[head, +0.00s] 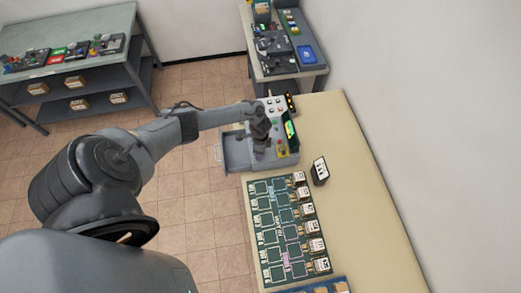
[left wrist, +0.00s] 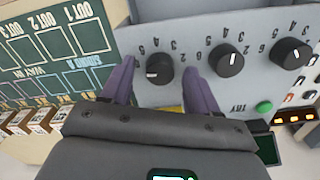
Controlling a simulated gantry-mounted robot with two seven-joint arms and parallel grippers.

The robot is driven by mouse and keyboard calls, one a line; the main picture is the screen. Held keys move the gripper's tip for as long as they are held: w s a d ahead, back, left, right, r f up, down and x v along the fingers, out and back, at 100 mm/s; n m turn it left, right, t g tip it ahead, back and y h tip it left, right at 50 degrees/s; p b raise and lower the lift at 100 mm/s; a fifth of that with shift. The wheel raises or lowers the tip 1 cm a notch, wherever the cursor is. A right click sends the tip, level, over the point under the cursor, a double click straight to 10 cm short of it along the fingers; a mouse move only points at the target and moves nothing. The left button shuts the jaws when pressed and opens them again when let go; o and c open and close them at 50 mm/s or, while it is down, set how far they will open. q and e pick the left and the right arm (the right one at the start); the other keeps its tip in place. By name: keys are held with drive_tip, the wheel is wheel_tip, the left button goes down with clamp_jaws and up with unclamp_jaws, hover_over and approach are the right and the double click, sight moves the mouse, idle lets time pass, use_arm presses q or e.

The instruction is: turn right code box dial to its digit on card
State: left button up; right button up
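The code box (head: 271,106) stands at the far end of the cream counter. My left gripper (head: 261,142) is over its front panel and hides much of it. In the left wrist view, which is upside down, the panel carries three black dials. The right dial (left wrist: 159,68) is at picture left, between the purple fingers of my left gripper (left wrist: 160,90). The fingers are open, one on each side, with visible gaps to the dial. Its white mark lies toward picture left. The middle dial (left wrist: 226,61) and left dial (left wrist: 291,53) are clear of the fingers. A small standing card (head: 320,171) is too small to read. My right gripper is out of view.
A grey open drawer (head: 237,153) juts out left of the box. A dark green sorting board (head: 264,230) with several tagged blocks lies nearer on the counter (head: 365,215). A green button (left wrist: 264,107) is beside the dials. The right counter side is bare.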

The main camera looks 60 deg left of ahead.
use_arm(q)
wheel_tip(320, 180, up, 11)
idle(0.8)
drive_tip(key=shift+s+f, duration=0.1)
drive_tip(key=shift+f, duration=0.05)
